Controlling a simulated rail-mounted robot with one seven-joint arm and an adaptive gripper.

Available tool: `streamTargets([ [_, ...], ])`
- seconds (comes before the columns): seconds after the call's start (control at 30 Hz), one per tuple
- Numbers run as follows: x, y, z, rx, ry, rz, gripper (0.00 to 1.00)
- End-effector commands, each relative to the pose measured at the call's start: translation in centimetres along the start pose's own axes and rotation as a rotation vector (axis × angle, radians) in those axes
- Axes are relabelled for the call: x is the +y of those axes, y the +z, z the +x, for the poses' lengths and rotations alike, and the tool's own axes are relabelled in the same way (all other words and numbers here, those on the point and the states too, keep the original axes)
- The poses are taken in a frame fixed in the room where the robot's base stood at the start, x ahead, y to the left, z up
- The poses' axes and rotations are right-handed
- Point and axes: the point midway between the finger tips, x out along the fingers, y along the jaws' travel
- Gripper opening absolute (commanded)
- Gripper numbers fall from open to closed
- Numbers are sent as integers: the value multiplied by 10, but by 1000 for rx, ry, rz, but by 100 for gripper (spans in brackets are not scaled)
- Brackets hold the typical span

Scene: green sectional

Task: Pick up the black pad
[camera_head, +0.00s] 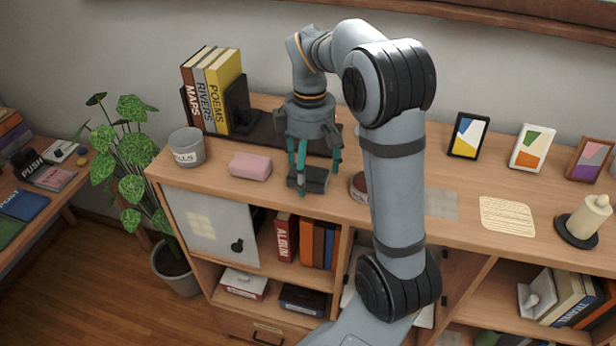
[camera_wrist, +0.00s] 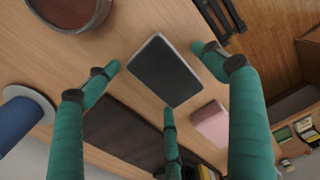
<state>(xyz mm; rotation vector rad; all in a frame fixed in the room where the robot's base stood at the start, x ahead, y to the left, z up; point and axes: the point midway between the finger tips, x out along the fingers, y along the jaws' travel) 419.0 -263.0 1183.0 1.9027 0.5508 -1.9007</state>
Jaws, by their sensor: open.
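The black pad (camera_head: 314,182) is a small dark block lying on the wooden shelf top, right of the pink block. In the wrist view the black pad (camera_wrist: 165,74) shows a flat dark top with a pale rim. My gripper (camera_head: 310,168) points down over the pad, its teal fingers spread. In the wrist view my gripper (camera_wrist: 160,82) is open, with fingers around the pad's outline and nothing held. In the head view the fingers hide part of the pad. I cannot tell whether any finger touches it.
A pink block (camera_head: 250,166) lies left of the pad, with a grey labelled pot (camera_head: 187,147) beyond. A dark mat (camera_head: 265,134) and books (camera_head: 222,90) are behind. A reddish-brown round container (camera_head: 357,186) stands close on the right, partly behind my arm. The shelf's front edge is near.

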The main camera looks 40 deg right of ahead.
Motion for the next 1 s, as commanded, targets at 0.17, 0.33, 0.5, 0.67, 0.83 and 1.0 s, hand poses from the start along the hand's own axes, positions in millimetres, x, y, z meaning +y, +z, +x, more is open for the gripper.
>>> streamTargets([
  [0.17,0,0,0,0,0,0,78],
  [0.33,0,0,0,0,0,0,68],
  [0.5,0,0,0,0,0,0,58],
  [0.67,0,0,0,0,0,0,49],
  [0.83,0,0,0,0,1,0,40],
  [1.0,0,0,-1,0,1,0,40],
])
